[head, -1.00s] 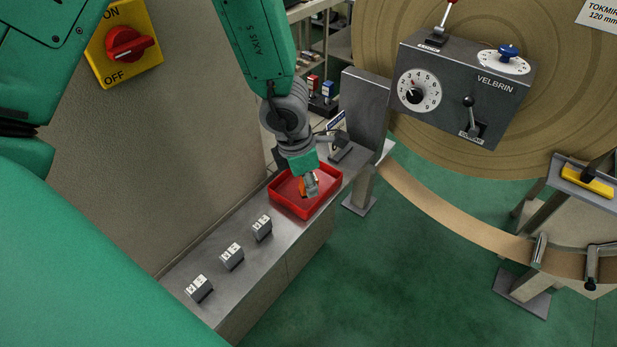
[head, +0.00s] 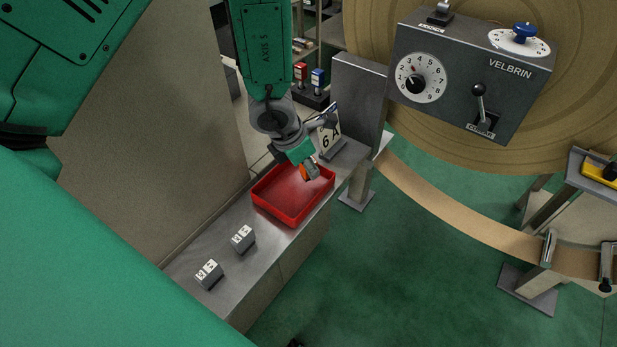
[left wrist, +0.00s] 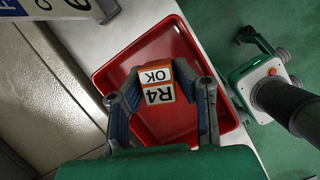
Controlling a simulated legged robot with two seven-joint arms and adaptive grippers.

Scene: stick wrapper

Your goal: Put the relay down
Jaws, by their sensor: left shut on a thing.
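The relay (left wrist: 152,84) is a small orange block with a white label, "R4 OK", upside down in the left wrist view. My left gripper (left wrist: 160,98) is shut on it, one finger on each side. In the head view the gripper (head: 310,168) points down over the back right of the red tray (head: 276,207), with the relay's orange side (head: 303,173) showing beside the fingers. I cannot tell whether the relay touches the tray's floor. The visible tray floor is bare. My right gripper is not in view.
The tray sits on a narrow metal bench (head: 218,243). Two grey blocks (head: 208,273) (head: 243,238) with white tops stand left of it. A "6 A" sign (head: 330,137) stands close behind the gripper. The grey Velbrin control box (head: 465,75) is at right.

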